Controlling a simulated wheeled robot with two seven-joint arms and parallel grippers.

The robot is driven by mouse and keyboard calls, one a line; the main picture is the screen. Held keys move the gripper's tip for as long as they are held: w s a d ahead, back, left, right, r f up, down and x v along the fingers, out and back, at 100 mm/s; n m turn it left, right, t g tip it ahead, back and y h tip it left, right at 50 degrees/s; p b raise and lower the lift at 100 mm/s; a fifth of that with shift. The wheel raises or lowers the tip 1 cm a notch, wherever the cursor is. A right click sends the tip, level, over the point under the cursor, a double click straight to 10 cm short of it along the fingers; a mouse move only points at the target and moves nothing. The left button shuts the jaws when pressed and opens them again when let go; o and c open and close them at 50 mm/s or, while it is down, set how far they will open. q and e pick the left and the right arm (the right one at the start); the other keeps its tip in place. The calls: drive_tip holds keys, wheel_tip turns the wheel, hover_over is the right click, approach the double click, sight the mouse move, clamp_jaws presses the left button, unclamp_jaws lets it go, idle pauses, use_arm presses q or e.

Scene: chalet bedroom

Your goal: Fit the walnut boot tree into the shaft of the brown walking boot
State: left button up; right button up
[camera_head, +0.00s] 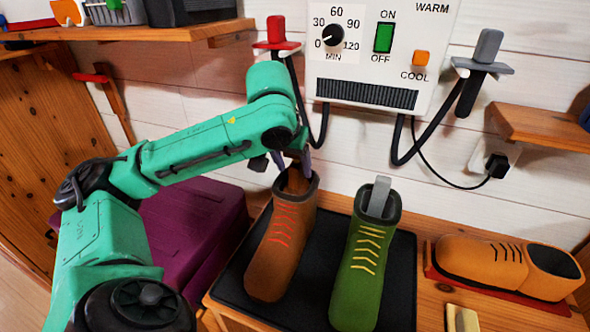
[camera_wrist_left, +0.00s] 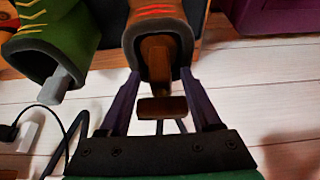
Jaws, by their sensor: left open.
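The brown walking boot (camera_head: 283,245) with orange laces stands upright on a dark mat (camera_head: 399,300); its shaft also shows in the left wrist view (camera_wrist_left: 155,15). The walnut boot tree (camera_head: 297,181) sits inside the boot's shaft, its upper end at the opening. In the left wrist view the boot tree (camera_wrist_left: 157,58) runs into the shaft, with its block-shaped end (camera_wrist_left: 162,107) outside the boot. My left gripper (camera_head: 291,164) is open at the boot's opening. Its fingers stand on either side of the boot tree, apart from its end block. My right gripper is not in view.
A green boot (camera_head: 361,262) with a grey tree (camera_head: 379,195) stands beside the brown boot. An orange-tan boot (camera_head: 480,265) lies at right on a red tray. A white dryer unit (camera_head: 345,75) hangs on the wall above. A purple box (camera_head: 190,230) is at left.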

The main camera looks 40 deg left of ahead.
use_arm(q)
drive_tip(key=p+v, duration=0.2)
drive_tip(key=v, duration=0.7)
drive_tip(key=shift+s, duration=0.1)
